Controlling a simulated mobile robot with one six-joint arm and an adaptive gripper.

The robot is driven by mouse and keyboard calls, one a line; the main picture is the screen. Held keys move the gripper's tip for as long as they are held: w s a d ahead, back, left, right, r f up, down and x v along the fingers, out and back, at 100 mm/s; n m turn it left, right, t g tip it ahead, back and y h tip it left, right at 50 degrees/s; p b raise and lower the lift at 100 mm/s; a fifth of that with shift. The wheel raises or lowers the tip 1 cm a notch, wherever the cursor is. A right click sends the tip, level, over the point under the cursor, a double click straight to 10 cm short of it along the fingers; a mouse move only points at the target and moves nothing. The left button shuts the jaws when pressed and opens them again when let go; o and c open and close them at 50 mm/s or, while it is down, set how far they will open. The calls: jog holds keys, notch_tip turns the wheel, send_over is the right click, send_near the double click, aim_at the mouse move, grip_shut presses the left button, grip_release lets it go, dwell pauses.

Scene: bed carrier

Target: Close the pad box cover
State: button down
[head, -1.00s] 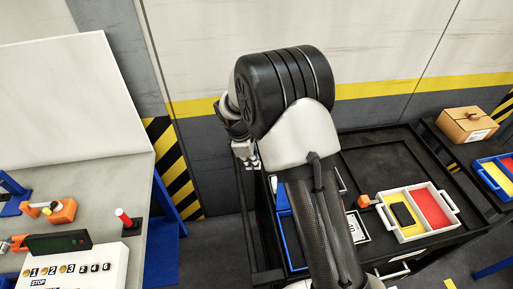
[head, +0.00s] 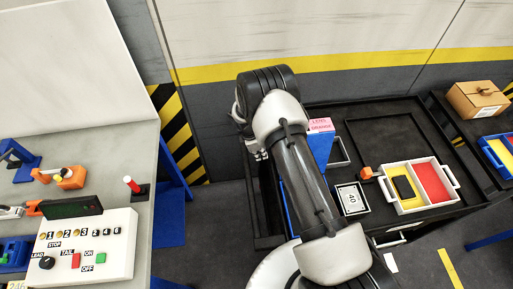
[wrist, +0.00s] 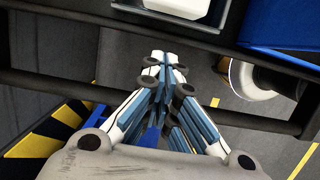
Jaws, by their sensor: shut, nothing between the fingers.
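A blue box (head: 321,149) with a pink-labelled top (head: 320,125) stands at the left end of the black cart, partly hidden behind my arm. I cannot tell for sure whether this is the pad box or how its cover stands. In the wrist view, a flat blue surface (wrist: 285,22) shows at the upper right, apart from my fingers. My gripper (wrist: 165,62) is shut and empty beside the cart's dark rail. In the head view, only a bit of my gripper (head: 259,154) shows left of my arm, near the cart's left edge.
The black cart (head: 385,135) carries a white tray (head: 452,183) with yellow and red compartments, and a white-framed "40" box (head: 352,198). A cardboard box (head: 478,98) stands at the right. A workbench (head: 110,150) with a control box (head: 88,245) is at the left.

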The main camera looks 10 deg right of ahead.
jog(key=d, duration=0.3)
jog(key=shift+w+d+r, duration=0.1)
jog(key=shift+d+r, duration=0.1)
jog(key=shift+r, duration=0.05)
jog(key=shift+d, duration=0.1)
jog(key=d+b, duration=0.1)
jog(key=d, duration=0.6)
jog(key=shift+d, duration=0.2)
jog(key=shift+a, duration=0.25)
jog(key=shift+r, duration=0.15)
